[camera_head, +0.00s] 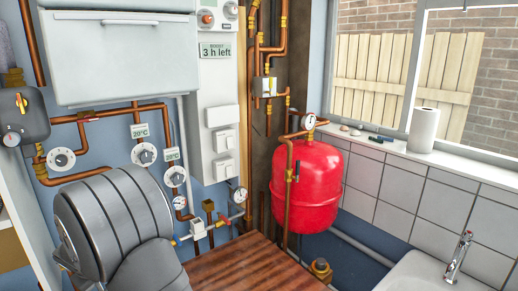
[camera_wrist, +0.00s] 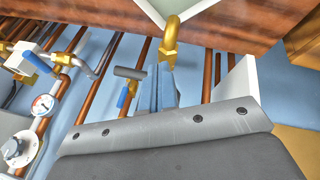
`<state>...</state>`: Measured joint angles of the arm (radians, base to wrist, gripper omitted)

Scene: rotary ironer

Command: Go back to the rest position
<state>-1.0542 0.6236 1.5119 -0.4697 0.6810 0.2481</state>
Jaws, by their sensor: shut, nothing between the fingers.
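In the wrist view, the narrow pale blue-grey fingers of what looks like my gripper (camera_wrist: 163,90) rise past a dark-riveted grey edge. They are together with nothing visible between them. Wood and a brass fitting (camera_wrist: 168,45) show beyond their tips; I cannot tell how close they are. I cannot make out my gripper in the head view.
Copper pipes, dials and a pressure gauge (camera_wrist: 43,104) crowd the left of the wrist view. In the head view, a red tank (camera_head: 307,187) stands beside a wooden top (camera_head: 245,268). A white sink (camera_head: 425,275) is at lower right; a paper roll (camera_head: 423,130) stands on the sill.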

